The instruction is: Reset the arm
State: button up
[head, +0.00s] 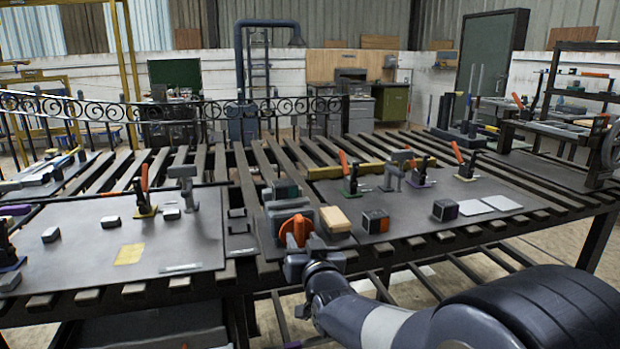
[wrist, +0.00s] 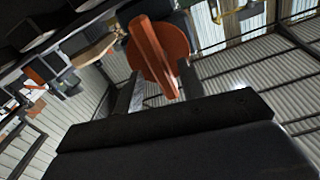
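My gripper (head: 301,262) is at the front edge of the slatted table, just in front of a round orange knob (head: 296,230) on a dark block (head: 328,246). In the wrist view the orange knob (wrist: 158,52) has a raised bar across its disc. The two fingers of my gripper (wrist: 157,88) stand apart, with the knob seen beyond and between them. I see a gap between the fingers and the bar. I cannot tell whether a fingertip touches the disc. My arm reaches in from the lower right.
A wooden block (head: 335,219) sits right beside the knob. Two dark cubes (head: 376,221) (head: 445,210) stand farther right. Red-handled clamps (head: 144,192) (head: 351,175) rise from the left and right dark plates. A scrollwork railing (head: 180,108) runs behind the table.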

jog(key=x, duration=0.4)
jog(key=shift+w+a, duration=0.1)
jog(key=shift+w, duration=0.3)
jog(key=shift+s, duration=0.15)
